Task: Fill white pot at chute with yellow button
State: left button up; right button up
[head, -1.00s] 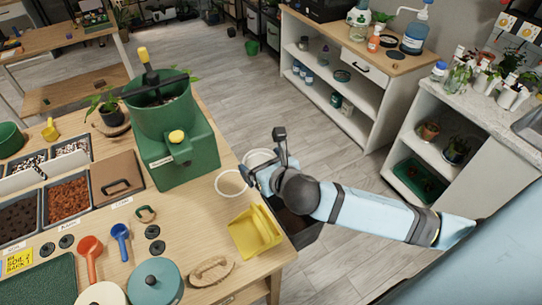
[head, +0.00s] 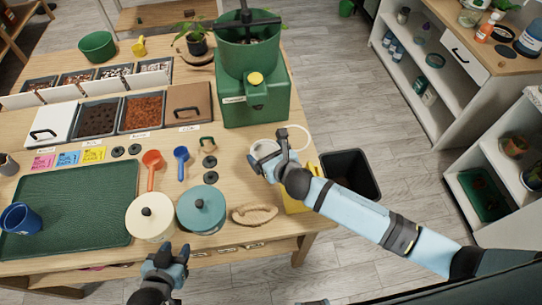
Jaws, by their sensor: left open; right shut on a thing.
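The green machine (head: 240,108) stands on the far right part of the table, with a round green hopper (head: 246,55) on top. Its yellow button (head: 256,79) sits on the front upper face. My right gripper (head: 272,160) is shut on the white pot (head: 262,148), in front of the machine. The gripper covers much of the pot, so its inside cannot be seen. I cannot tell whether the pot touches the table. My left gripper (head: 170,258) is open and empty at the table's near edge, below the cream lidded pot (head: 148,228).
A white ring (head: 293,137) lies by the machine's right front corner. A yellow scoop (head: 293,203) is partly behind my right arm. A dark bin (head: 350,163) is beyond the table's right edge.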

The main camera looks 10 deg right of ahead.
jog(key=w, duration=1.2)
jog(key=shift+w, duration=0.3)
pick_arm(q)
jog(key=shift+r+p, duration=0.45)
jog(key=shift+p, duration=0.05)
dwell(1.0)
jog(key=shift+c, duration=0.2)
